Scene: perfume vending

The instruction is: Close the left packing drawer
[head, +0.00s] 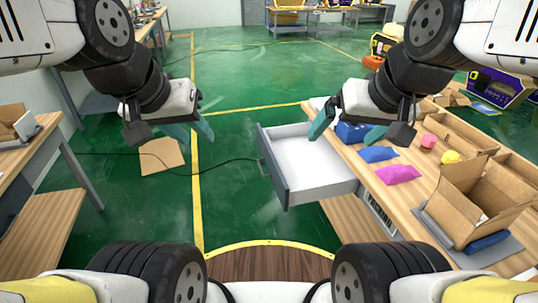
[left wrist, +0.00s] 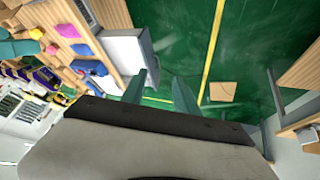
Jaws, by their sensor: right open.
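A drawer with a white interior (head: 312,165) and a grey front panel (head: 273,168) is pulled out from the wooden packing table (head: 425,195), and looks empty. It also shows in the left wrist view (left wrist: 122,52). My left gripper (head: 197,130) is open and empty, over the floor to the left of the drawer and apart from its front panel. Its two teal fingers also show spread in the left wrist view (left wrist: 160,92). My right gripper (head: 346,130) is open, over the drawer's far right end and the table edge. I cannot tell whether it touches anything.
On the table are a blue packet (head: 378,154), a pink packet (head: 398,174), a blue item (head: 352,133) partly behind my right gripper, and an open cardboard box (head: 482,190). A wooden bench (head: 30,165) stands at left.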

